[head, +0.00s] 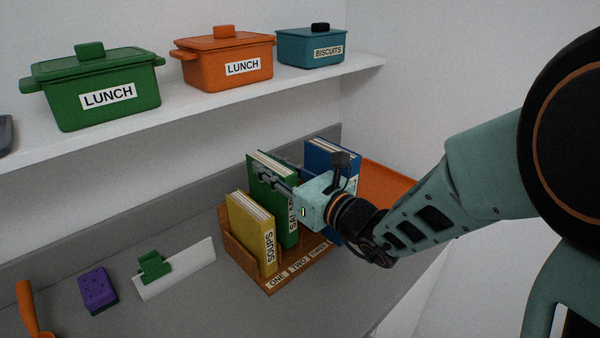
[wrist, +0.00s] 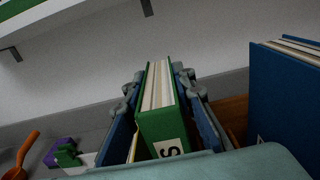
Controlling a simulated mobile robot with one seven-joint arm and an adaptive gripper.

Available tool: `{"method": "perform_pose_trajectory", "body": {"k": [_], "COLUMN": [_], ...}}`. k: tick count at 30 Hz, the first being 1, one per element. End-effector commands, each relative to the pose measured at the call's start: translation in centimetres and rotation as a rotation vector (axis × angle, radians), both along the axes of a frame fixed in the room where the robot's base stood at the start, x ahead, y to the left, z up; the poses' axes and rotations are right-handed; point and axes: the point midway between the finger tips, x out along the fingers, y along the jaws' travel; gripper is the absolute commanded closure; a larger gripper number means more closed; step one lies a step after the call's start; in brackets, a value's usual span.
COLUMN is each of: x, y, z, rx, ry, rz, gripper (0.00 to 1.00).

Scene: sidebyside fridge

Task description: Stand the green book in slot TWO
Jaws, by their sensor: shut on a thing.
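The green book (head: 267,178), marked "SALAD" in part, stands upright with its spine toward the front. My gripper (head: 277,182) is shut on its upper part; in the wrist view the book (wrist: 158,110) sits between both fingers. The book is in line with the slot labelled TWO (head: 300,267) of the wooden rack (head: 246,266), between the yellow and blue books. Its lower part shows behind the yellow book's edge; I cannot tell whether its bottom touches the rack floor. Slot THREE's label is partly visible; my wrist hides part of the rack's right side.
The yellow "SOUPS" book (head: 249,230) stands in slot ONE. The blue book (head: 331,155) stands at the right, beside an orange tray (head: 390,182). A purple sponge (head: 97,288), a green clip (head: 153,265) and an orange utensil (head: 27,308) lie left. A shelf (head: 215,102) with lidded pots runs above.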

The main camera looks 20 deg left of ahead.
Motion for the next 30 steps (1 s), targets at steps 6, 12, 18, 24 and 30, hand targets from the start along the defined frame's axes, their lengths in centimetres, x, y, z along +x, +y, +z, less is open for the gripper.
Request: {"method": "perform_pose_trajectory", "body": {"k": [6,12,18,24,30], "x": [0.0,0.0,0.0,0.0,0.0], "y": [0.0,0.0,0.0,0.0,0.0], "z": [-2.0,-4.1,-4.0,-4.3,-4.3], "rx": [0.0,0.001,0.002,0.0,0.0], "ry": [0.002,0.0,-0.002,0.0,0.0], "rz": [0.001,0.0,0.0,0.0,0.0], "gripper": [1.0,1.0,1.0,0.7,0.59]}}
